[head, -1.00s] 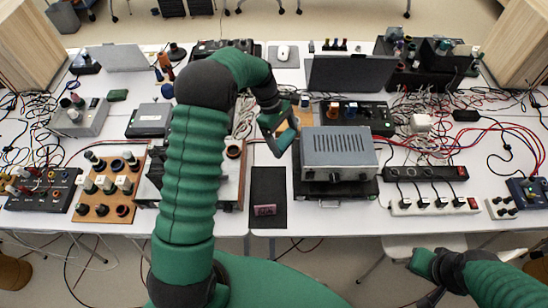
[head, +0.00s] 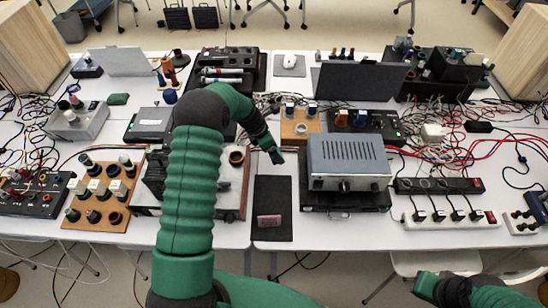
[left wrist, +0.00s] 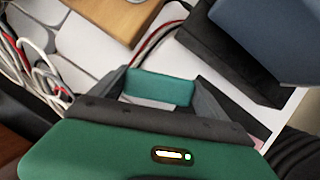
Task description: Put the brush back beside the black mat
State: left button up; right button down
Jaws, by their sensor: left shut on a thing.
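The black mat (head: 273,190) lies flat near the front edge of the table in the head view, with a small pink block (head: 269,221) on its near part. My left gripper (head: 277,158) is just beyond the mat's far end. In the left wrist view it is shut on a teal block with a pale underside, which I take as the brush (left wrist: 160,87). In the head view the brush is mostly hidden by the gripper. My right gripper (head: 425,287) is low at the front right, off the table; its fingers are too unclear to read.
A grey metal instrument (head: 347,160) on a black base stands close to the right of the mat. A wooden board with small parts (head: 300,130) lies beyond it. An instrument with a wooden edge (head: 236,185) stands to the left. White table shows narrowly on both sides of the mat.

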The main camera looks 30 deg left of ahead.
pick_arm(q)
notch_tip(320, 180, down, 4)
jog(key=shift+a+f, duration=0.1)
jog(key=shift+a, duration=0.05)
jog(key=shift+d, duration=0.2)
jog(key=o, duration=1.4)
jog(key=shift+o, duration=0.2)
jog(key=shift+a, duration=0.1)
